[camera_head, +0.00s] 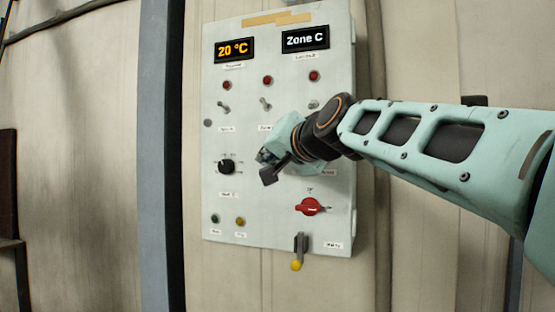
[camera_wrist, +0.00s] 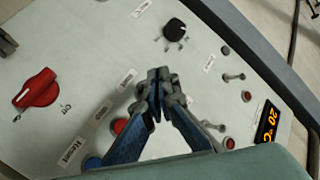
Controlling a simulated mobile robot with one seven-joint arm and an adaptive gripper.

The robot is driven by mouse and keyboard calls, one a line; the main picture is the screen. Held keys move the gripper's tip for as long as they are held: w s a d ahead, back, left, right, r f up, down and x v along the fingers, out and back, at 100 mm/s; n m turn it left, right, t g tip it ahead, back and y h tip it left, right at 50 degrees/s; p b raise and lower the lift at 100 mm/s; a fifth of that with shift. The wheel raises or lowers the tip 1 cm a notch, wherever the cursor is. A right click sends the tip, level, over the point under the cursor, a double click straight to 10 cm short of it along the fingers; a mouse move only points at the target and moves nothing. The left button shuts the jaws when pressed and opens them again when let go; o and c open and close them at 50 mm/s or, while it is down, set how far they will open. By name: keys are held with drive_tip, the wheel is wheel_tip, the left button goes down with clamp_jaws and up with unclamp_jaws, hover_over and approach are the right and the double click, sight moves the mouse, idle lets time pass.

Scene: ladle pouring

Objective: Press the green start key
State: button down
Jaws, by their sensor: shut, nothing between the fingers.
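The green start key (camera_head: 215,218) is a small round button at the lower left of the pale control panel (camera_head: 275,235), in the head view. An amber button (camera_head: 240,221) sits just to its right. I cannot make out the green key in the wrist view. My gripper (camera_head: 267,177) is shut and empty, in front of the middle of the panel, above and to the right of the green key and apart from it. In the wrist view the fingertips (camera_wrist: 158,76) meet over the panel face. My gripper and forearm hide part of the panel's middle in the head view.
A black knob (camera_head: 227,167) is left of my gripper. A red rotary switch (camera_head: 310,207) and a yellow-tipped lever (camera_head: 296,264) are lower right. Toggles, red lamps and two displays (camera_head: 234,50) fill the top. Red (camera_wrist: 120,126) and blue (camera_wrist: 92,162) buttons show in the wrist view.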

drive_tip(key=shift+w+d+b, duration=0.2)
drive_tip(key=shift+w+d, duration=0.05)
drive_tip(key=shift+w, duration=0.45)
drive_tip(key=shift+w+d+b, duration=0.15)
drive_tip(key=shift+w+d, duration=0.1)
drive_tip(key=shift+w, duration=0.4)
idle(0.5)
drive_tip(key=shift+w+d, duration=0.15)
drive_tip(key=shift+w, duration=0.25)
drive_tip(key=shift+w+d, duration=0.15)
drive_tip(key=shift+w, duration=0.2)
idle(0.5)
drive_tip(key=shift+s, duration=0.15)
drive_tip(key=shift+s+a+b, duration=0.3)
drive_tip(key=shift+s, duration=0.3)
